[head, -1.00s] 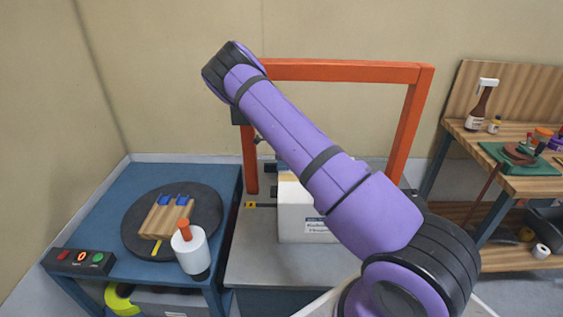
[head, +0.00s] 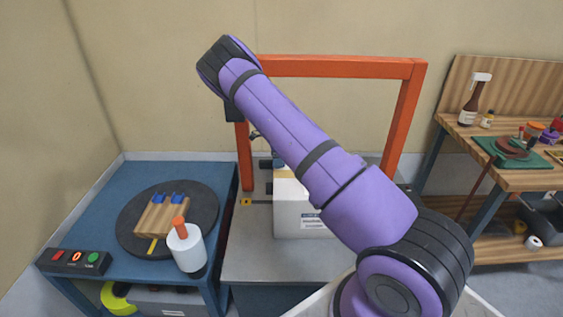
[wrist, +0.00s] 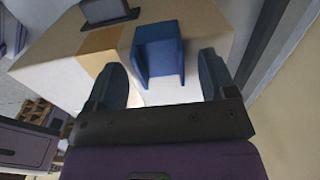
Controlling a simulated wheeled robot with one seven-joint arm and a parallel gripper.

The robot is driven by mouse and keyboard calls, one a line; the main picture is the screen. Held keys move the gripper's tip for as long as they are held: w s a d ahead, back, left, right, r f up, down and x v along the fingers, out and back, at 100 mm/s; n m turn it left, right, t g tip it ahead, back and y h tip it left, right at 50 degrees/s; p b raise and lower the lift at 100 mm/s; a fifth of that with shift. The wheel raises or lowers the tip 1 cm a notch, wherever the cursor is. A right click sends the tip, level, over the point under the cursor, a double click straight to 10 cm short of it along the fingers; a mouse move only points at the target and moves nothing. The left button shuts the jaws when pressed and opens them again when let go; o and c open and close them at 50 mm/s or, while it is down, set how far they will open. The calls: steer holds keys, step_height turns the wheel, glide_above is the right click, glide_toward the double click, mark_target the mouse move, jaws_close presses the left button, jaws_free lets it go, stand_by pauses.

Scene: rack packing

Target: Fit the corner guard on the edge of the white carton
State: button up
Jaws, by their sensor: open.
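The white carton (head: 297,216) stands on the grey table under the orange frame, partly hidden behind my arm. In the wrist view the carton (wrist: 72,72) shows a tan strip across its top. A blue corner guard (wrist: 160,52), channel-shaped, is at the carton's edge there; I cannot tell if it is fully seated. My gripper (wrist: 160,78) is open, with one finger on each side of the guard and visible gaps to both. In the head view my gripper is hidden behind my arm.
A dark turntable (head: 201,228) on the blue bench holds a wooden block (head: 156,222) with two blue pieces. A white bottle with an orange top (head: 188,248) stands beside it. An orange frame (head: 405,120) arches over the carton. A wooden workbench (head: 520,178) is at right.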

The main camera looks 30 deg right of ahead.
steer(key=shift+r, duration=0.5)
step_height(320, 180, up, 3)
steer(key=shift+f, duration=0.15)
steer(key=s+a, duration=0.1)
steer(key=s, duration=0.4)
steer(key=s+a, duration=0.2)
steer(key=s, duration=0.3)
steer(key=s+a+r, duration=0.1)
steer(key=s, duration=0.4)
steer(key=shift+s+a, duration=0.2)
steer(key=shift+a, duration=0.1)
steer(key=shift+r, duration=0.1)
